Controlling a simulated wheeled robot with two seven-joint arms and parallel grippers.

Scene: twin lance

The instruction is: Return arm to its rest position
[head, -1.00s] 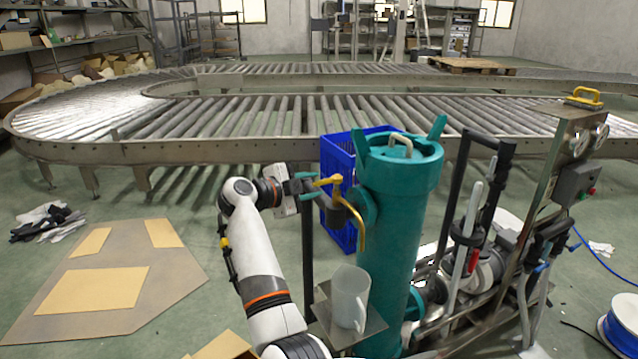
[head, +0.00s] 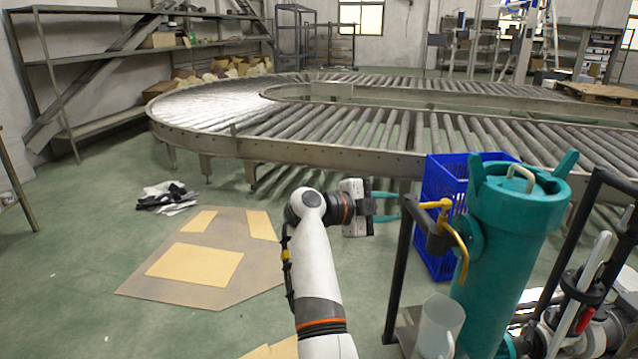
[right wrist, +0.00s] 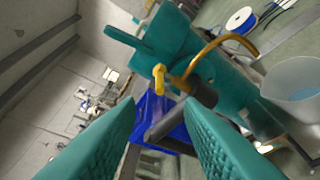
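My right gripper (head: 393,207) is open and empty, its two teal fingers pointing right. It is a short way left of the yellow tap handle (head: 436,204) on the teal tank (head: 512,225), with a small gap between. The right wrist view looks out between the spread fingers (right wrist: 165,125), with the yellow handle (right wrist: 160,80) beyond them and nothing held. A translucent jug (head: 440,325) stands below the curved yellow spout (head: 462,258); its inside looks bluish in the wrist view (right wrist: 297,78). My left gripper is not in view.
A blue crate (head: 436,235) stands behind the tap. A dark upright post (head: 398,270) stands close below my right gripper. A roller conveyor (head: 330,160) crosses behind. Flat cardboard (head: 150,285) lies on the floor at left, with open floor around it.

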